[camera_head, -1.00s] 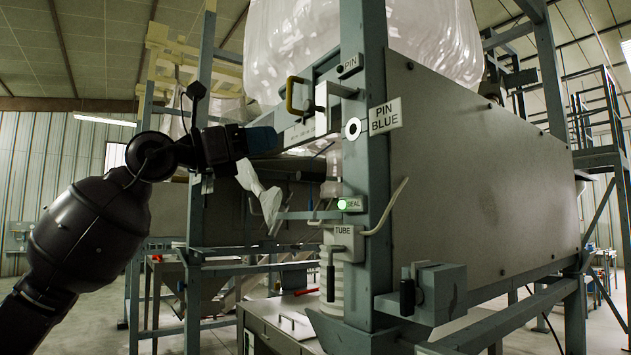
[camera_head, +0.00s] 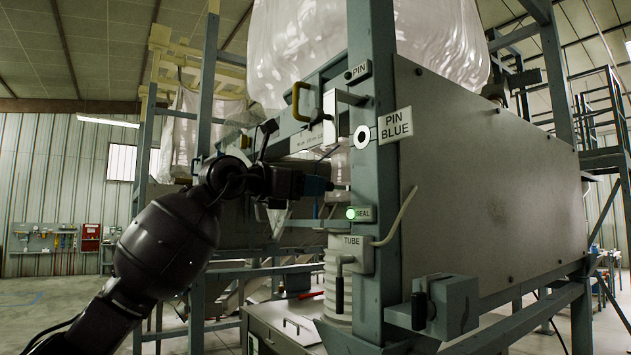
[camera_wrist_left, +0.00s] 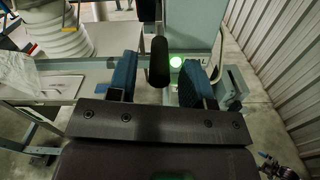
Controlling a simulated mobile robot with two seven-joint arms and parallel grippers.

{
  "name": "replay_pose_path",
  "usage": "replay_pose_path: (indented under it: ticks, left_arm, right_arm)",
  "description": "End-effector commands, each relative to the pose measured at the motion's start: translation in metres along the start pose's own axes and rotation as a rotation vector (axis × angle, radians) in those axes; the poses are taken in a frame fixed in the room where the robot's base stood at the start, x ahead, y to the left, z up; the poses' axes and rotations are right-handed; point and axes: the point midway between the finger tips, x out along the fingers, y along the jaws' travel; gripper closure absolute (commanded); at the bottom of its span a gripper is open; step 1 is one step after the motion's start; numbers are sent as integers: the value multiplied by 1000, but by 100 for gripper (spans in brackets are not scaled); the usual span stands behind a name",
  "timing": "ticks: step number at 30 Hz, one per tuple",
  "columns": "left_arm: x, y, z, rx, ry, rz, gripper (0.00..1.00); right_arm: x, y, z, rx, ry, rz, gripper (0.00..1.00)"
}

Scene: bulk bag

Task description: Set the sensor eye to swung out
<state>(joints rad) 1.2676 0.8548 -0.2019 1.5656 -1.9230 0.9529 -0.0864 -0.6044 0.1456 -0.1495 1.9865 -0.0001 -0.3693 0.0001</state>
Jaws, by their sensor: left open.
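My left gripper (camera_head: 325,186) reaches in from the left towards the grey post, close to the green SEAL lamp (camera_head: 351,213). In the left wrist view its two blue fingers (camera_wrist_left: 158,85) are open. A black rounded handle (camera_wrist_left: 159,62) stands between them in the picture, with gaps on both sides and no visible contact. The green lamp (camera_wrist_left: 176,62) glows just right of this handle. No part is labelled as the sensor eye; I cannot tell whether the handle belongs to it. The gripper and arm hide part of the frame behind. My right gripper is not in view.
Below the lamp are the TUBE plate (camera_head: 352,250), a black lever (camera_head: 339,290) and a ribbed tube (camera_head: 334,262). A grey clamp block (camera_head: 448,305) juts out at lower right.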

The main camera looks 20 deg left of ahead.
Motion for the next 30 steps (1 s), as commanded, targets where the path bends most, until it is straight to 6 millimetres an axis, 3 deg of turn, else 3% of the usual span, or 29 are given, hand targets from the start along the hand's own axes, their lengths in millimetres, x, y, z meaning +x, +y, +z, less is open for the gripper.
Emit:
replay_pose_path:
  ticks: [6, 16, 17, 26, 30]
  left_arm:
    - [18, 0, 1, 0, -1, 1, 54]
    - [21, 0, 0, 0, 0, 1, 54]
    - [21, 0, 0, 0, 0, 0, 55]
    - [21, 0, 0, 0, 0, 0, 100]
    - [21, 0, 0, 0, 0, 0, 100]
  right_arm:
    - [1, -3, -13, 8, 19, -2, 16]
    - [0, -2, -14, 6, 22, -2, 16]
    - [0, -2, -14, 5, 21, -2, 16]
    - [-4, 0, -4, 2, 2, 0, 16]
    - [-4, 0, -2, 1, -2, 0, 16]
